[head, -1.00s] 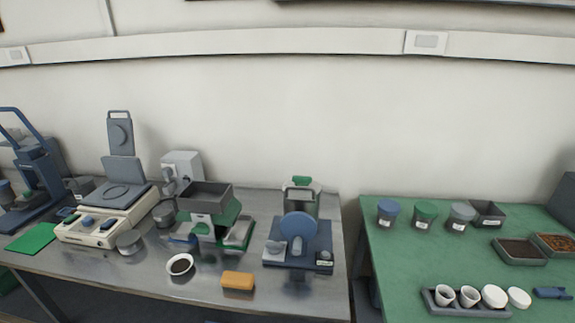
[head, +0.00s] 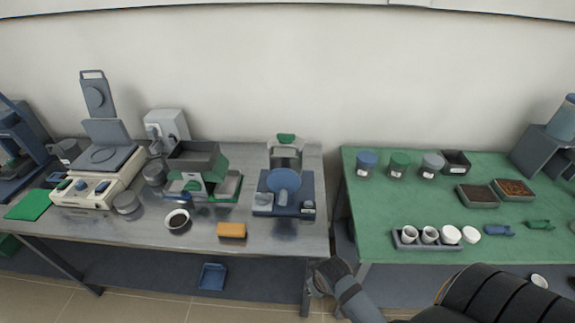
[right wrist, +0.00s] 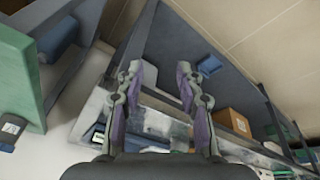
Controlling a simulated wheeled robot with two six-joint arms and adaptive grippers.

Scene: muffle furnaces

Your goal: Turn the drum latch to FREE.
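A blue machine with a round blue disc (head: 284,182) stands near the right end of the metal bench in the head view. I cannot make out a drum latch or its marking at this size, so I cannot tell which part it is. My right arm comes in at the bottom right of the head view, and its end (head: 332,276) is low in front of the gap between the benches, well apart from the blue machine. In the right wrist view the right gripper (right wrist: 158,70) has its two fingers spread with nothing between them. My left gripper is not in view.
The metal bench (head: 265,232) also holds an orange block (head: 232,230), a white bowl (head: 177,221) and a green-and-grey device (head: 200,170). The green bench (head: 380,210) at right carries jars, trays and a rack of cups. A blue bin (head: 212,277) sits beneath the metal bench.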

